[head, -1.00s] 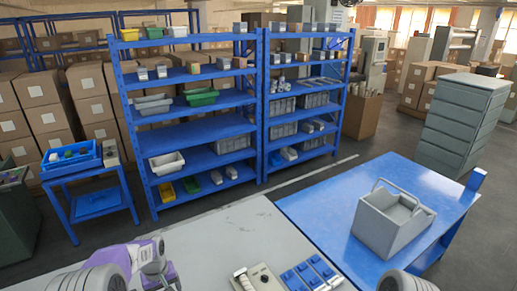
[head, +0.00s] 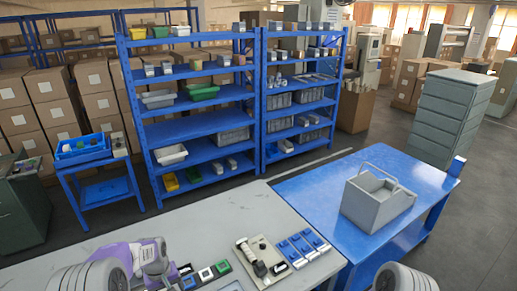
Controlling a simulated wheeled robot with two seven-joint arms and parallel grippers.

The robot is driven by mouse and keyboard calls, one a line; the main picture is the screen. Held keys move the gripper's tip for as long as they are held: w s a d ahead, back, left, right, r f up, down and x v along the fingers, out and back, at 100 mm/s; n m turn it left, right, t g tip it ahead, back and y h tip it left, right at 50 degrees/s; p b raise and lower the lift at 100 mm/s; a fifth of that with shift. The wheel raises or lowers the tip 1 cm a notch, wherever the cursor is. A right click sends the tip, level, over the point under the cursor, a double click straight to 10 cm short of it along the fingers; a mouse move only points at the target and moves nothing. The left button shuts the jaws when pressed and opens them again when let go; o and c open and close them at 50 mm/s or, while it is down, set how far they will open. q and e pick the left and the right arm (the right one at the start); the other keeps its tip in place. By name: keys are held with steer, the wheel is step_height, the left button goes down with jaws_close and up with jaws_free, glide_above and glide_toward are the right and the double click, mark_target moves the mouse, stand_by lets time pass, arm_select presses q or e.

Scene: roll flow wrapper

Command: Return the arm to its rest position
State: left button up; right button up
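My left arm (head: 135,257), purple and grey, comes in at the lower left over the grey worktable (head: 110,245). Its end bends down near the bottom edge of the head view, and I cannot make out its fingertips or whether it holds anything. A grey rounded part of my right arm (head: 403,278) shows at the bottom right, in front of the blue table (head: 300,190). My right gripper is outside the view.
On the worktable lie a beige plate with a dark-and-white part (head: 262,262), blue blocks (head: 303,246) and small coloured blocks (head: 206,273). A grey handled box (head: 378,205) stands on the blue table. Blue shelves (head: 207,125) stand behind. The worktable's back left is clear.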

arm_select(q)
steer(key=s+d+f+m+h, duration=0.1)
steer(key=s+d+f, duration=0.2)
steer(key=d+f, duration=0.5)
steer(key=s+d+f+m+h, duration=0.1)
steer(key=s+d+f+h, duration=0.1)
steer(key=s+d+f, duration=0.55)
steer(key=s+d+f+m+h, duration=0.15)
steer(key=s+d, duration=0.25)
steer(key=s, duration=0.7)
step_height(320, 180, down, 12)
steer(key=w+b, duration=0.1)
steer(key=b, duration=1)
steer(key=shift+a+t+b, duration=0.3)
steer(key=shift+a+b, duration=0.1)
arm_select(e)
step_height(320, 180, down, 12)
steer(key=w, duration=0.1)
steer(key=shift+w, duration=0.25)
